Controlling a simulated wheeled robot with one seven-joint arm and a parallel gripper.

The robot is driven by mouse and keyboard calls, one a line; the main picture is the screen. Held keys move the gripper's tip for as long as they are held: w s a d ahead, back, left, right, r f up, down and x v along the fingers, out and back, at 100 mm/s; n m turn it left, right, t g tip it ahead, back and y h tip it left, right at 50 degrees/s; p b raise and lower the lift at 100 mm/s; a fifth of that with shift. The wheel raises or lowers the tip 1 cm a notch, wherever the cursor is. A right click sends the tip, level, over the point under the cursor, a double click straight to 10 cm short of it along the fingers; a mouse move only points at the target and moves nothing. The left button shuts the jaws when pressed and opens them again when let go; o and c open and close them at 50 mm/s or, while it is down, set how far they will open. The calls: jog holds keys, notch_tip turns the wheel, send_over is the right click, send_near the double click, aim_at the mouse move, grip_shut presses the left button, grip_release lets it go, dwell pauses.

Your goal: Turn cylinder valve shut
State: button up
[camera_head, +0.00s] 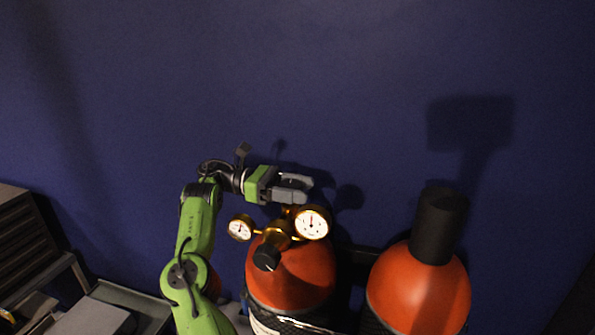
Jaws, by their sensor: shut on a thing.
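The left orange cylinder (292,274) stands upright with a brass regulator on its top. The regulator has a left gauge (240,229), a right gauge (312,222) and a black knob (266,258) on the front. My gripper (294,188) is right above the regulator, reaching in from the left on my green arm. Its grey fingers are shut on the valve at the cylinder's top. The valve is hidden by the fingers, so its turn position cannot be seen.
A second orange cylinder (418,289) with a tall black cap (438,225) stands close on the right. A dark blue wall (300,80) is behind both cylinders. Grey shelving (25,240) and a tray (135,303) are at the lower left. Space above the gripper is clear.

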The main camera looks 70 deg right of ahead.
jog(key=shift+r+m+y, duration=0.3)
